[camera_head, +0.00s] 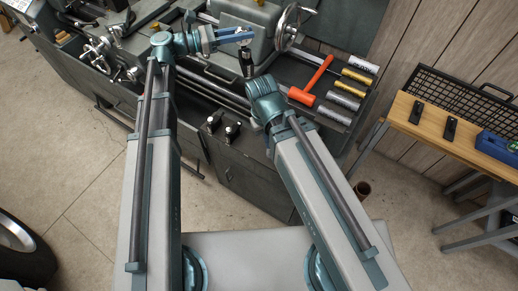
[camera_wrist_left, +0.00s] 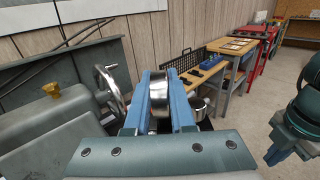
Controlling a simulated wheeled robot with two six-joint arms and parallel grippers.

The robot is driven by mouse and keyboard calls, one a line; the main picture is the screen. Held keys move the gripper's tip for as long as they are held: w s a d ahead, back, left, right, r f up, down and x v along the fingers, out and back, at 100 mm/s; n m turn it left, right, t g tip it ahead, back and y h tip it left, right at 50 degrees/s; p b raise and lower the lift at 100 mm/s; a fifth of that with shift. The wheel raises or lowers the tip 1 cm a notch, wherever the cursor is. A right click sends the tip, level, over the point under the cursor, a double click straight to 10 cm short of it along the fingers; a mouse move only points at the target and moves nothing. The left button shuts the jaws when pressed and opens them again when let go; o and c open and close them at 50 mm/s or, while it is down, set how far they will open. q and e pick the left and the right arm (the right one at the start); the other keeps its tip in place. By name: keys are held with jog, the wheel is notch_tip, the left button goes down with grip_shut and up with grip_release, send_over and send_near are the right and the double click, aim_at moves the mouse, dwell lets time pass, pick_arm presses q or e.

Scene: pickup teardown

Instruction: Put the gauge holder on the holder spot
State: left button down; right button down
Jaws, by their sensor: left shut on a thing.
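My left gripper (camera_head: 240,36) is over the lathe, left of the handwheel. It is shut on a shiny metal round piece (camera_wrist_left: 159,98), seen between its blue fingers in the left wrist view. In the head view a dark upright body with a silver top (camera_head: 246,64) shows just below the fingers. It may be the gauge holder, but I cannot tell for sure. I cannot make out a marked holder spot.
The handwheel (camera_head: 288,28) is close to the left gripper. A red-orange hammer (camera_head: 312,82) and several metal cylinders (camera_head: 345,85) lie on the lathe's right side. Two small black pieces with silver tops stand on its front (camera_head: 232,130). A wooden bench (camera_head: 425,128) holds a blue box (camera_head: 497,147).

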pick_arm(q)
jog(key=s+f+b, duration=0.2)
jog(key=f+b, duration=1.3)
jog(key=s+d+f+b, duration=0.1)
jog(key=s+f+b, duration=0.1)
jog(key=f+b, duration=1.4)
jog(key=shift+s+g, duration=0.3)
jog(key=shift+s, duration=0.1)
jog(key=shift+d+f, duration=0.1)
jog(key=shift+f, duration=0.05)
notch_tip(320, 180, down, 6)
jog(key=b, duration=0.6)
jog(key=shift+f, duration=0.1)
notch_tip(320, 180, down, 4)
jog(key=b, duration=0.3)
jog(key=shift+r+b, duration=0.2)
jog(key=shift+b, duration=0.2)
jog(key=shift+f, duration=0.1)
jog(key=shift+f, duration=0.15)
jog(key=c, duration=0.8)
grip_release()
jog(key=shift+o, duration=0.2)
jog(key=shift+r, duration=0.2)
